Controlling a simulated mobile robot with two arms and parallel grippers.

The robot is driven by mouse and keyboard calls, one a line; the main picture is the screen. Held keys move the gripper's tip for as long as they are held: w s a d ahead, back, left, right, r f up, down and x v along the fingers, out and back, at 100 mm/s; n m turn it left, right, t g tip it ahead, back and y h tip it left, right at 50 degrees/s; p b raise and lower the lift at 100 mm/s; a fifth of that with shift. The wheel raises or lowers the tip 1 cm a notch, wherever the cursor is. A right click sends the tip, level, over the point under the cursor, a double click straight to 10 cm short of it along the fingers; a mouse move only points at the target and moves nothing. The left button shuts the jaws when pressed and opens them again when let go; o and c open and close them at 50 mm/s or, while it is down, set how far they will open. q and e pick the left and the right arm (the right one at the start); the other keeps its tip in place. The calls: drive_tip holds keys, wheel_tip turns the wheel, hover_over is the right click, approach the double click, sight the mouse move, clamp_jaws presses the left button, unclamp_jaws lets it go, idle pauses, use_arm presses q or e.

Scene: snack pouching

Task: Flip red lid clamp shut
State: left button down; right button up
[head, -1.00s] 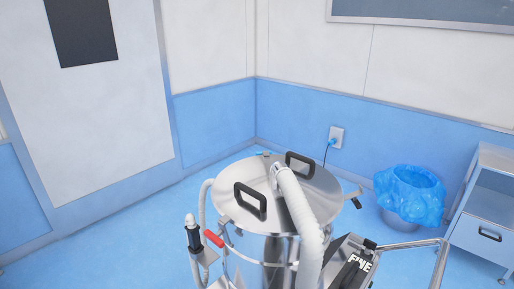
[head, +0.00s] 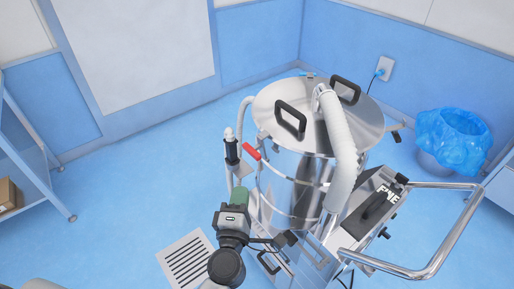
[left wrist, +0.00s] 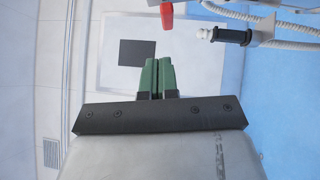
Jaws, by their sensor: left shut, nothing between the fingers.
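The red clamp handle (head: 252,152) sticks out up and to the left from the left side of the steel drum (head: 295,170), just below the rim of its round lid (head: 365,118). Its red end (left wrist: 167,15) also shows at the top edge of the left wrist view. My left gripper (head: 239,194) is below the red handle, apart from it, with its green fingers pointing up in the picture. In the left wrist view the fingers (left wrist: 158,72) are pressed together and empty. My right gripper is not in view.
A white-tipped black nozzle (head: 231,148) stands just left of the red handle. A white hose (head: 343,150) crosses the lid between two black handles. A steel push bar (head: 450,235) is at right. A blue-lined bin (head: 452,140) stands behind; the floor at left is mostly clear.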

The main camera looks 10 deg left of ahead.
sight(254, 156)
use_arm(q)
drive_tip(key=shift+n, duration=0.4)
drive_tip(key=w+r, duration=0.1)
drive_tip(key=w, duration=0.3)
drive_tip(key=w+r+p, duration=0.1)
drive_tip(key=w, duration=0.3)
drive_tip(key=w+r+p, duration=0.1)
drive_tip(key=w, duration=0.3)
drive_tip(key=shift+w+r, duration=0.1)
drive_tip(key=shift+w+d+p, duration=0.3)
drive_tip(key=shift+w+d, duration=0.05)
drive_tip(key=shift+d, duration=0.1)
drive_tip(key=shift+r, duration=0.1)
